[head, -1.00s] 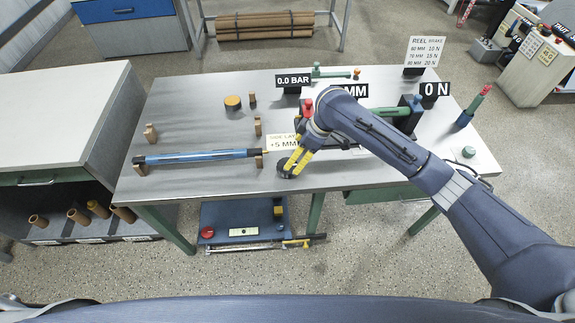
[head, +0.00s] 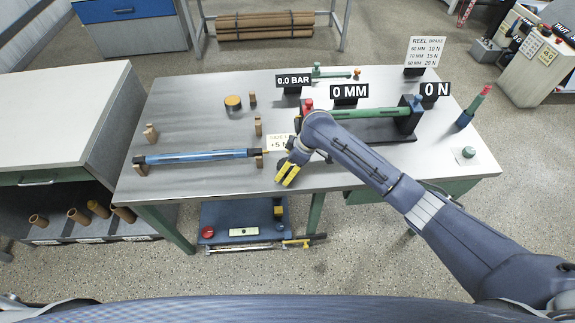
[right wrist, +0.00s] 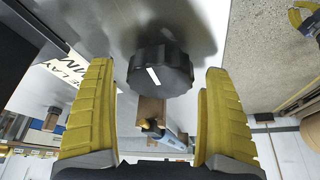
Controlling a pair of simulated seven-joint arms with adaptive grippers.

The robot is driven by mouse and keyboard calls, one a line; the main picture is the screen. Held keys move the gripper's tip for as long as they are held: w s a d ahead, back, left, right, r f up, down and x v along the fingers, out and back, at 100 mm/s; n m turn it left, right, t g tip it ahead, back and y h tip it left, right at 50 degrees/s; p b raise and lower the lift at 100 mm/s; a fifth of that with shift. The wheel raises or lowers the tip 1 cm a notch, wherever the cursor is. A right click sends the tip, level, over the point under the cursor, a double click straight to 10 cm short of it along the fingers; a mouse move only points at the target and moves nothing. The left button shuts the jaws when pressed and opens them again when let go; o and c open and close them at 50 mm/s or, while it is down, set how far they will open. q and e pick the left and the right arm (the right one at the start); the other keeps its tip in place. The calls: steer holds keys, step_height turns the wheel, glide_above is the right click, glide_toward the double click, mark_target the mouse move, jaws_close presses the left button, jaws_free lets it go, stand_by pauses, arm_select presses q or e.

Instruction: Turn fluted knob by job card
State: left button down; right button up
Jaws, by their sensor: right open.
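The fluted knob (right wrist: 160,70) is dark with a white pointer mark and shows in the right wrist view. In the head view my gripper hides it. My right gripper (head: 288,174) is open at the table's front edge, with yellow fingers. In the right wrist view its fingers (right wrist: 158,72) lie either side of the knob, with a gap on both sides. The job card (head: 279,142) is partly covered by my arm; "+5" is readable. It also shows in the right wrist view (right wrist: 64,76). A display (head: 349,92) reads 0 MM.
A blue bar (head: 200,156) lies on wooden rests left of my gripper. A green roller (head: 365,113) stands behind my right arm. Other displays read 0.0 BAR (head: 294,80) and 0 N (head: 435,90). A reel brake card (head: 425,51) stands at the back right.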

steer(key=shift+c, duration=0.2)
steer(key=c, duration=1.2)
steer(key=m+t, duration=0.1)
steer(key=m, duration=0.2)
steer(key=m+t+h, duration=0.1)
steer(key=m, duration=0.2)
steer(key=m+h, duration=0.1)
steer(key=m, duration=0.3)
steer(key=shift+a+t+h, duration=0.1)
steer(key=shift+t+h, duration=0.3)
steer(key=shift+m, duration=0.8)
steer(key=shift+h, duration=0.3)
